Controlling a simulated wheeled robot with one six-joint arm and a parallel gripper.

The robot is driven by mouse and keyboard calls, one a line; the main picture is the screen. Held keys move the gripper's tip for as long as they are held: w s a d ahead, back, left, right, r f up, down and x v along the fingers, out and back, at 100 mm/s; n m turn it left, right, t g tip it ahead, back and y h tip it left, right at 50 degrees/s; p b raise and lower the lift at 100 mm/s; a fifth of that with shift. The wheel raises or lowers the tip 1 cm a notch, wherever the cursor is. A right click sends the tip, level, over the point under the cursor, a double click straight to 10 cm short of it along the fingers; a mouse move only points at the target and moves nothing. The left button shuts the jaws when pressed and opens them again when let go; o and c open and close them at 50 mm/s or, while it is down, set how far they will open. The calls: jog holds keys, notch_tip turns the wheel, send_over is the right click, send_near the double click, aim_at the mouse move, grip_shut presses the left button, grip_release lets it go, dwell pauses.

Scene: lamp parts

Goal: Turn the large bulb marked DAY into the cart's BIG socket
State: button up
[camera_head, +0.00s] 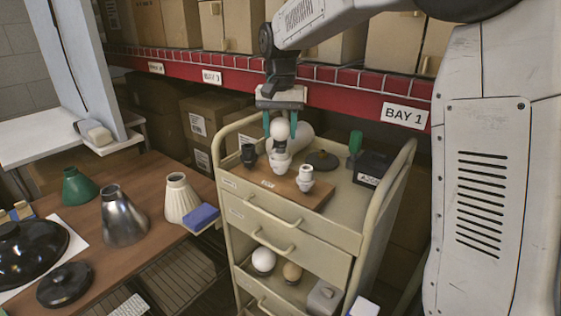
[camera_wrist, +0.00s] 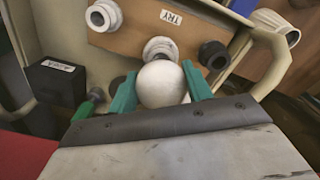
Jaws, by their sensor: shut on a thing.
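My gripper (camera_head: 279,125) points down over the cart and is shut on a round white bulb (camera_head: 280,130). In the wrist view the bulb (camera_wrist: 161,84) sits between the two green fingers (camera_wrist: 160,92). No DAY mark shows on it. The bulb is directly over the middle white socket (camera_head: 279,165) on a wooden board (camera_head: 310,199); this socket also shows in the wrist view (camera_wrist: 160,47). I cannot tell how far its base is inside the socket. A black socket (camera_head: 248,156) and a smaller white socket (camera_head: 305,179) stand on either side.
The cart (camera_head: 336,236) also carries a dark lid (camera_head: 322,160), a black labelled box (camera_head: 371,168) and a white cylinder (camera_head: 301,137). Lamp shades (camera_head: 123,219) crowd the left table.

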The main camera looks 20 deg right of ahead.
jog(key=shift+f, duration=0.4)
dwell(1.3)
jog(key=shift+o, duration=1.2)
jog(key=shift+c, duration=1.2)
jog(key=shift+f, duration=0.15)
jog(key=m, duration=0.6)
jog(key=shift+w+a+f+m, duration=0.1)
jog(key=shift+a+m, duration=0.1)
jog(key=shift+m, duration=0.2)
